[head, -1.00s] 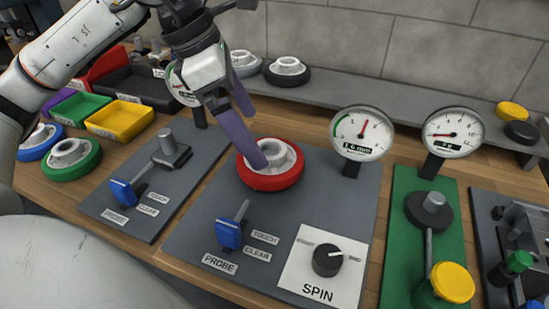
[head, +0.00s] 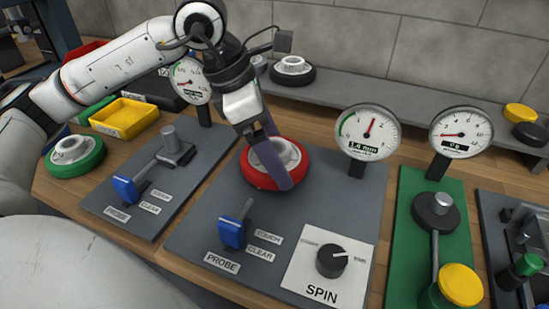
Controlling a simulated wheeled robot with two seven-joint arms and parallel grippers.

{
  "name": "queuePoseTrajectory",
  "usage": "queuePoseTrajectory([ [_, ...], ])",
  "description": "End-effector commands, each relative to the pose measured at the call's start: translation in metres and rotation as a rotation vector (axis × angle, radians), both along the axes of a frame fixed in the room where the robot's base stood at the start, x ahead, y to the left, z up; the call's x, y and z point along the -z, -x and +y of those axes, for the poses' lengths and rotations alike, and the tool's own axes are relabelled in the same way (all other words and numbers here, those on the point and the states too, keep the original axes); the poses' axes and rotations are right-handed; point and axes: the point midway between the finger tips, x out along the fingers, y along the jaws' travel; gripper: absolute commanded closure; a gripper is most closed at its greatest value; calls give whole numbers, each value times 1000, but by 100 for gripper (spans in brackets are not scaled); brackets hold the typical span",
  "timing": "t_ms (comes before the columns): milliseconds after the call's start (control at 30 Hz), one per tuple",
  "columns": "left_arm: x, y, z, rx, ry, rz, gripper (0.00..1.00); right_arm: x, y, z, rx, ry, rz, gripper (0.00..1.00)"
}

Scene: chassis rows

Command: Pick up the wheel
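The wheel with a red tyre and pale grey hub (head: 292,153) lies flat on the grey panel of the middle station. My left gripper (head: 276,165) is right over it, pointing down. Its purple fingers look apart. The nearer finger crosses in front of the hub and the near side of the red tyre. The farther finger is partly hidden behind the hub, so contact with the wheel cannot be made out. A wheel with a green tyre (head: 92,158) lies at the left. A wheel with a black tyre (head: 292,75) stands on the back shelf. My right gripper is not in view.
A dial gauge (head: 365,132) stands right of the red wheel. A blue-handled probe lever (head: 232,232) and a spin knob (head: 332,260) are in front. Another gauge (head: 190,80) stands behind my gripper. A yellow bin (head: 125,118) is at the left.

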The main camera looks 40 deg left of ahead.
Motion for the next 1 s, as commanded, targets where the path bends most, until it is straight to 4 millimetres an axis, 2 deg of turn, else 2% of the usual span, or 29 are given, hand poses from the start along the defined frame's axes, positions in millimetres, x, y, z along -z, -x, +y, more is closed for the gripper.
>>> queuePoseTrajectory([
  [33,0,0,0,0,0,0,32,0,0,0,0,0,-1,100],
  [100,-1,-1,0,0,1,-3,39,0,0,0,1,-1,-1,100],
  [367,-6,-1,0,-1,2,-5,39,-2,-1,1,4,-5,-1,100],
  [467,-20,-1,-1,0,4,-7,39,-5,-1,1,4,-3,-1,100],
  [800,-85,-1,-1,1,4,-6,40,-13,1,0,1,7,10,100],
  [1000,-101,-1,0,-1,2,-5,39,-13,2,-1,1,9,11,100],
])
